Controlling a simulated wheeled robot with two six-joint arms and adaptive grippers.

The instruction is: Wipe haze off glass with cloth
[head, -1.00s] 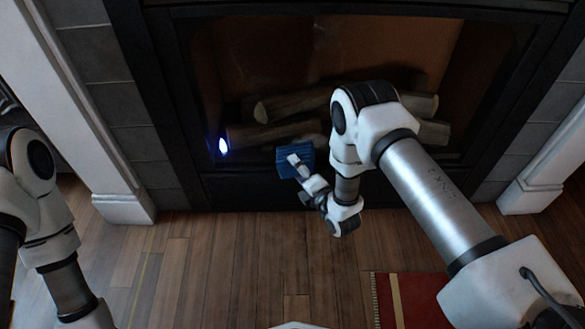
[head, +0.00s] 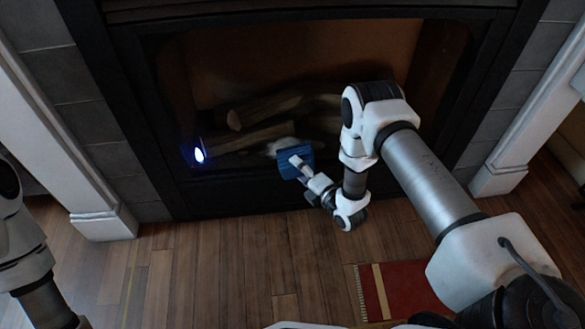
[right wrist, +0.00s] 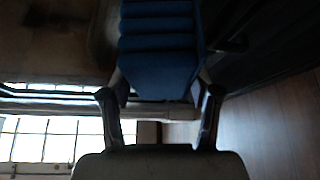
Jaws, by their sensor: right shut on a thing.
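The blue cloth (head: 288,167) is a folded, ribbed pad in front of the lower part of the fireplace glass (head: 330,60). My right gripper (head: 300,163) is shut on it. In the right wrist view the cloth (right wrist: 160,45) sits between the two fingers (right wrist: 160,88). A pale whitish haze patch (head: 281,146) shows just above the cloth's upper left edge, and part of it may be hidden behind the cloth. I cannot tell whether the cloth touches the glass. My left arm shows at the left edge, but its gripper is out of view.
Logs (head: 262,108) lie behind the glass, and a small bluish-white light (head: 199,155) glows at its lower left. The black frame is flanked by white pillars (head: 104,222). A red rug (head: 405,290) lies at lower right. The wooden floor (head: 215,265) at left is clear.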

